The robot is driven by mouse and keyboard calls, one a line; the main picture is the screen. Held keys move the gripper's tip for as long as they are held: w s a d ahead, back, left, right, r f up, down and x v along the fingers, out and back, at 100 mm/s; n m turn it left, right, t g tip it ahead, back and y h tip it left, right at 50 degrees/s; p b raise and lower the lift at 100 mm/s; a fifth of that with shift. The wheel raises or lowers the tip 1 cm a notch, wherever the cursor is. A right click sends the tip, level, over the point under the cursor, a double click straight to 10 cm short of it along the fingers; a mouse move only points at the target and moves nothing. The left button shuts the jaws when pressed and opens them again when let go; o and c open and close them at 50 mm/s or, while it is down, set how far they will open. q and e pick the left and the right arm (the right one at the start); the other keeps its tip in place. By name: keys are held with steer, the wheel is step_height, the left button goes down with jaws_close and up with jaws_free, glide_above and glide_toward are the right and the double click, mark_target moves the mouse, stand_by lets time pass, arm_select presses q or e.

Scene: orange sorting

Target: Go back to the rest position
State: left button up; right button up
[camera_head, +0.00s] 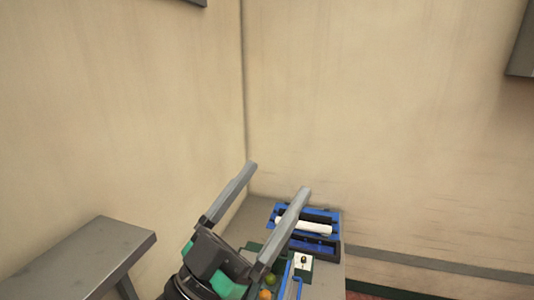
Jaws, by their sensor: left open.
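My left gripper (278,177) is in the lower middle of the head view, its two long grey fingers spread wide apart with nothing between them. It is raised in front of the corner of the room and hides part of the table (329,270) behind it. An orange (265,294) and a green fruit (270,280) show just beside the gripper at the bottom edge. My right gripper is not in view.
A blue tray (337,221) with a white roll-shaped object (303,226) lies at the back of the table. A small white box (303,262) stands nearer. A grey bench (85,262) is at the left. Walls meet behind the table.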

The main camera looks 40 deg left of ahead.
arm_select(q)
steer(key=s+d+r+t, duration=0.1)
steer(key=s+d+r, duration=0.1)
steer(key=r, duration=0.3)
steer(key=s+d+r+t+h, duration=0.1)
steer(key=s+r, duration=0.1)
steer(key=r, duration=0.3)
steer(key=shift+d+r+n+h, duration=0.3)
steer(key=shift+d+r, duration=0.1)
